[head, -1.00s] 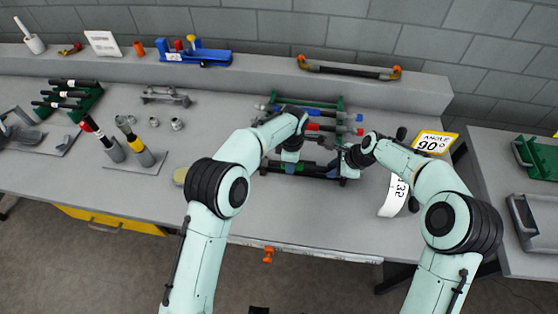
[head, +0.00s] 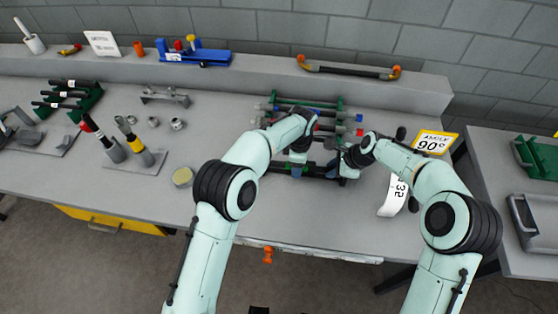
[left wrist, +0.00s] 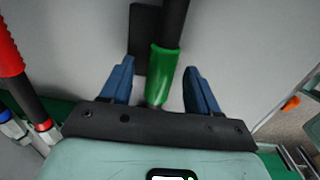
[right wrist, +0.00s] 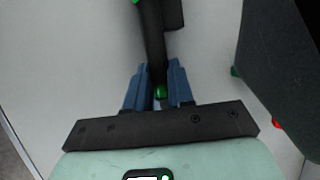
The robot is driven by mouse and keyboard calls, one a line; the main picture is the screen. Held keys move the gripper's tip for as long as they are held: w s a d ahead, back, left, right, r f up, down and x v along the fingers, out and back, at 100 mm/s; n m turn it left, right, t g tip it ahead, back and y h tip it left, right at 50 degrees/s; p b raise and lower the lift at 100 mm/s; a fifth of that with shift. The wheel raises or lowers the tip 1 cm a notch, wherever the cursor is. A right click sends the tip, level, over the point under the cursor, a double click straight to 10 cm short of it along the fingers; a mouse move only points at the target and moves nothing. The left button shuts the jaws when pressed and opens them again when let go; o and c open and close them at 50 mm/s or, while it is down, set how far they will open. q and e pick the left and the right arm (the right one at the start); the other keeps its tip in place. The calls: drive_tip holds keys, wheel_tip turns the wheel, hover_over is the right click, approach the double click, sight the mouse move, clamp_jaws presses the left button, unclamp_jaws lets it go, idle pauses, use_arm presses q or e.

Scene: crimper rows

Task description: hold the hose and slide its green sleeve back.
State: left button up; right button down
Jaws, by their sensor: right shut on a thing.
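The black hose shows in the right wrist view (right wrist: 152,40) and the left wrist view (left wrist: 174,18). The green sleeve (left wrist: 162,68) is around the hose in the left wrist view, with a greyish end below it. My left gripper (head: 297,168) straddles the sleeve; its blue fingers stand apart with a gap on each side. My right gripper (head: 335,168) is shut on the hose, as its wrist view shows. A small green piece (right wrist: 160,92) sits between the right fingers. In the head view, the arms hide most of the hose.
Behind the grippers, a green rack (head: 335,103) holds several hoses with blue and red parts. The bench front is clear.

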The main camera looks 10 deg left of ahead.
sight(277, 162)
use_arm(q)
drive_tip(key=shift+a, duration=0.25)
drive_tip(key=a, duration=0.6)
drive_tip(key=shift+a, duration=0.15)
use_arm(e)
drive_tip(key=shift+d, duration=0.1)
use_arm(q)
wheel_tip(277, 162, up, 12)
drive_tip(key=s+a+f+m, duration=0.1)
drive_tip(key=a+f, duration=0.2)
drive_tip(key=a, duration=0.9)
drive_tip(key=s+a+f+m+y, duration=0.1)
drive_tip(key=s+a+f+m, duration=0.1)
drive_tip(key=a, duration=1.1)
drive_tip(key=shift+f+t, duration=0.3)
drive_tip(key=shift+f, duration=0.45)
use_arm(e)
drive_tip(key=c, duration=0.9)
unclamp_jaws()
